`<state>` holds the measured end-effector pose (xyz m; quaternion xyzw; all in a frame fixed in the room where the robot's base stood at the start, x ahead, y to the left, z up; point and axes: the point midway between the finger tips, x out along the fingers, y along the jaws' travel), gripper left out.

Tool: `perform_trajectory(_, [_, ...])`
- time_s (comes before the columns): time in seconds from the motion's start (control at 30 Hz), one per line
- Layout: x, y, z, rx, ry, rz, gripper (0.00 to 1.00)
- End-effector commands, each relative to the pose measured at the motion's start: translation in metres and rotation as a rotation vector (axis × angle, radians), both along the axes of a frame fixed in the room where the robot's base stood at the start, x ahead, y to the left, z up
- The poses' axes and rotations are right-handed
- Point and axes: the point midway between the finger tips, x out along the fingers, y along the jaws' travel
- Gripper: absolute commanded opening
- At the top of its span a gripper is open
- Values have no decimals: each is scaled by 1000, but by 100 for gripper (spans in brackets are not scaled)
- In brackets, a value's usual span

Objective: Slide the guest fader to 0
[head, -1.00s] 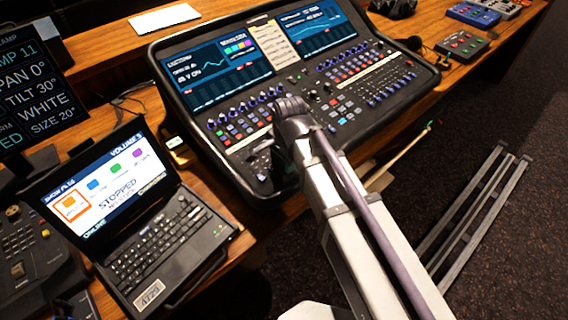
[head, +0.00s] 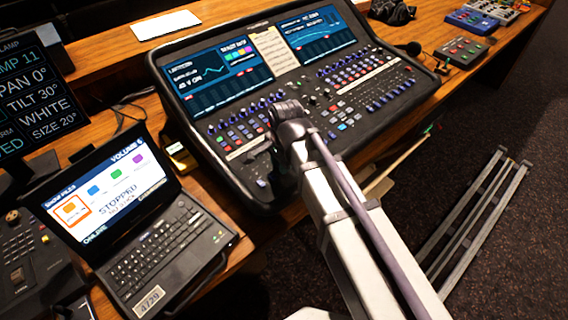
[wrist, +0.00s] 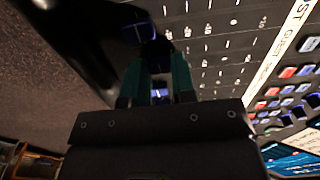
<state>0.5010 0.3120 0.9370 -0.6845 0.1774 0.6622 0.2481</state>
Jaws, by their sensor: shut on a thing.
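The mixing console (head: 262,190) fills the middle of the head view. My arm covers part of its lower fader area, and the gripper's fingers are hidden there behind the arm. In the wrist view my gripper (wrist: 159,90) is over the fader panel, its two greenish fingers closed around a dark fader cap (wrist: 160,93) with a light line. The fader's name is not readable. A white label strip (wrist: 285,45) reading "GUEST" runs along the panel at the right. Other fader slots and scale marks (wrist: 215,50) lie to the right of the fingers.
An open laptop (head: 150,225) stands left of the console. A dark monitor (head: 30,100) is at the far left. Small pedal-like boxes (head: 465,48) sit at the upper right. The console's dark edge (wrist: 90,45) is close to my gripper.

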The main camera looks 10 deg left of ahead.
Motion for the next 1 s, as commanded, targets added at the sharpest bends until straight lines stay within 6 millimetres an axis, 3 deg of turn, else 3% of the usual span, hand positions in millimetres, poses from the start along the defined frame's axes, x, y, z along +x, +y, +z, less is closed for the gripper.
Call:
perform_trajectory(0.3, [37, 51, 7, 0, 0, 1, 0])
perform_trajectory(0.6, [37, 53, 7, 0, 0, 0, 0])
perform_trajectory(0.63, [37, 53, 7, 0, 0, 0, 25])
perform_trajectory(0.9, [37, 53, 7, 0, 0, 0, 51])
perform_trajectory(1.0, [37, 53, 7, 0, 0, 0, 51])
